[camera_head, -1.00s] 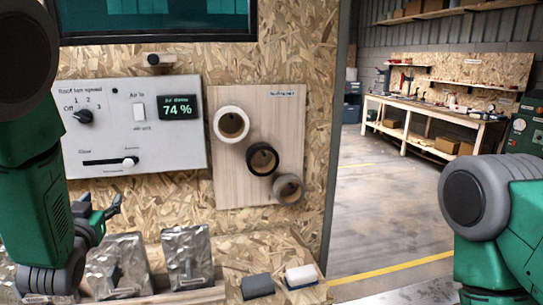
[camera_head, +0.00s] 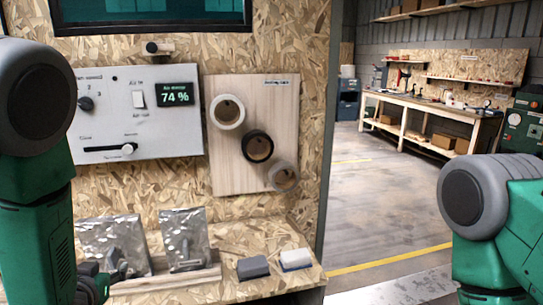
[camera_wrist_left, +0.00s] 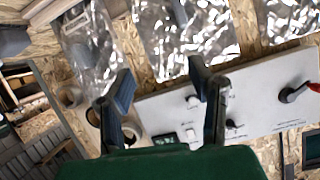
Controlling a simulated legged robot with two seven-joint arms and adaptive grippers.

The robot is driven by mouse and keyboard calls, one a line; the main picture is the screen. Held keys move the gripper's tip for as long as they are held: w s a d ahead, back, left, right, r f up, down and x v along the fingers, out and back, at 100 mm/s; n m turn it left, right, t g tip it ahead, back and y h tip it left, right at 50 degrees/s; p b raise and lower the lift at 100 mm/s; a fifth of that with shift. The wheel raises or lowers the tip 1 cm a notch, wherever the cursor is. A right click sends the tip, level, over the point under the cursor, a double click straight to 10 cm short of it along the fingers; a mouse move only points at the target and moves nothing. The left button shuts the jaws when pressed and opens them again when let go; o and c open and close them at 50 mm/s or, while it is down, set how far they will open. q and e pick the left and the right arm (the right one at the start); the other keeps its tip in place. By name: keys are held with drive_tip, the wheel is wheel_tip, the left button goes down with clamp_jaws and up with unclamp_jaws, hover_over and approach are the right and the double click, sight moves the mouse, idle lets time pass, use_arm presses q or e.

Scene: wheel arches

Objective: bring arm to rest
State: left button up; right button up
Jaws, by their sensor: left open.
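My left gripper (camera_head: 112,272) is low at the left of the head view, partly hidden by my own green arm, in front of the silver foil pouches. In the left wrist view the left gripper (camera_wrist_left: 160,78) shows two dark fingers spread apart with nothing between them. Silver pouches (camera_wrist_left: 185,40) and the white control panel (camera_wrist_left: 265,95) lie beyond the fingers there. A part of my right arm stands at the right edge of the head view; its gripper is out of view.
The control panel (camera_head: 150,130) with a 74 % display is on the chipboard wall. Tape rolls (camera_head: 228,112) hang on a wooden board (camera_head: 280,120) beside it. A foil pouch (camera_head: 188,235), a grey block (camera_head: 252,268) and a white-topped block (camera_head: 296,258) are on the ledge. Open floor lies right.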

use_arm(q)
drive_tip(key=s+d+f+g+h+b, duration=0.1)
drive_tip(key=s+d+f+g+b, duration=0.15)
drive_tip(key=s+f, duration=0.6)
drive_tip(key=s+d+f+g+b, duration=0.15)
drive_tip(key=s+f+g, duration=0.35)
drive_tip(key=f, duration=0.7)
drive_tip(key=s+d+f+g+b, duration=0.1)
drive_tip(key=s+f, duration=0.2)
drive_tip(key=s, duration=0.3)
drive_tip(key=s+d+f+g+h+b, duration=0.1)
drive_tip(key=s+d+f+g, duration=0.1)
drive_tip(key=s, duration=0.5)
drive_tip(key=s+d+f+m+g+h+b, duration=0.1)
drive_tip(key=s+f+g, duration=0.1)
drive_tip(key=s+f, duration=0.2)
drive_tip(key=shift+s+d+b, duration=0.25)
drive_tip(key=shift+s+b, duration=0.15)
drive_tip(key=shift+s, duration=0.85)
drive_tip(key=shift+w+a+f, duration=0.15)
drive_tip(key=shift+a, duration=0.05)
drive_tip(key=shift+d, duration=0.1)
